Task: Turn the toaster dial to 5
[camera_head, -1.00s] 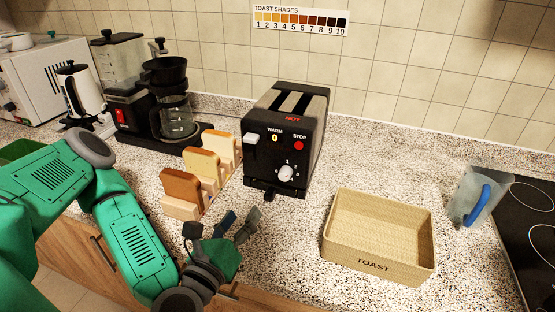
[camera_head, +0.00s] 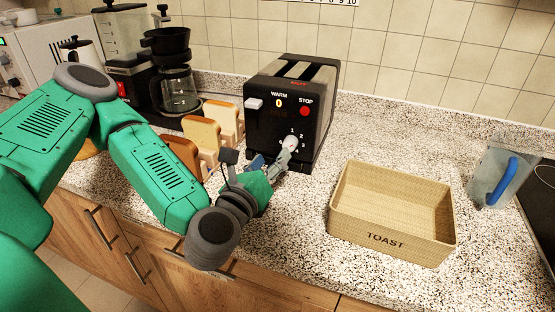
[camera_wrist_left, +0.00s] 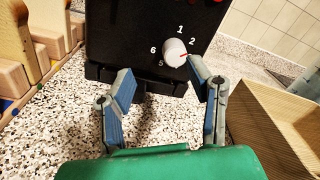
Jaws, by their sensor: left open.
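The black toaster (camera_head: 262,125) stands on the counter, its front facing me, with a display reading 0 under WARM. Its white dial (camera_head: 290,143) is low on the front; it also shows in the left wrist view (camera_wrist_left: 174,52), where 1, 2, 5 and 6 are readable around it. A red mark on the dial points right, a little below the 2. My left gripper (camera_head: 271,164) is open and empty, just in front of the toaster's lower front. In the wrist view its right finger is beside the dial and hides part of the scale; contact is unclear. My right gripper is not in view.
Bread slices (camera_head: 201,132) stand in a rack left of the toaster, partly behind my left arm. A wooden TOAST box (camera_head: 387,240) is to the right. A coffee maker (camera_head: 175,92) is behind left, and a jug with a blue handle (camera_head: 502,182) is far right.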

